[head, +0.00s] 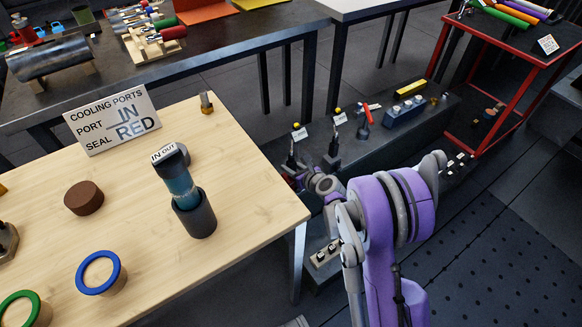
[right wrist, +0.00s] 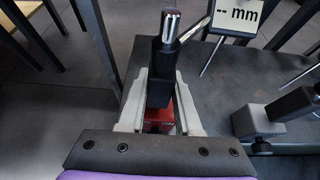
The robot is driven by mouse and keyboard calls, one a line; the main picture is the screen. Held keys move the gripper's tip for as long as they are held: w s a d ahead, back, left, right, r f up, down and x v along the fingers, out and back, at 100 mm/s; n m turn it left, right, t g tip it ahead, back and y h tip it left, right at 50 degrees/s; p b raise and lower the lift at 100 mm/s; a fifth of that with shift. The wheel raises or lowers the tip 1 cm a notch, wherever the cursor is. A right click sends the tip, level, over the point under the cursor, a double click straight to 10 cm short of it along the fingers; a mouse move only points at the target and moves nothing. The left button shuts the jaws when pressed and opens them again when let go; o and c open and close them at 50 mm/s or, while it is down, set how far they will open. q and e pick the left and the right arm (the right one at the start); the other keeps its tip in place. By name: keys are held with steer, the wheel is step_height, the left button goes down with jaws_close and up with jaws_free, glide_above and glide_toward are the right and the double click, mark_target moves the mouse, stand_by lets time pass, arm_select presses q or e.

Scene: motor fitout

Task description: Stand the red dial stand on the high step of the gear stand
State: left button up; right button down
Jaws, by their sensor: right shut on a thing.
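My right gripper (head: 303,178) is low beside the dark stepped gear stand (head: 393,140), beyond the wooden table's right edge. In the right wrist view its two pale fingers (right wrist: 160,112) are shut on the red dial stand (right wrist: 159,126). Its red lower part shows between the fingers, with a black post and a silver-tipped black cylinder above. A card reading "-- mm" (right wrist: 237,14) shows beyond it. The stand's foot is hidden, so I cannot tell whether it touches the step. My left gripper is not in view.
Another dial stand (head: 334,150), a red-handled tool (head: 364,120) and a blue block (head: 404,111) stand on the gear stand. A grey-black base (right wrist: 259,121) is right of the gripper. A red-framed cart (head: 477,148) is at right.

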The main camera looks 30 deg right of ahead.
steer(key=shift+f+b, duration=0.35)
stand_by(0.4)
steer(key=c, duration=0.5)
jaws_free()
steer(key=p+v, duration=0.2)
steer(key=v, duration=0.9)
steer(key=shift+d, duration=0.1)
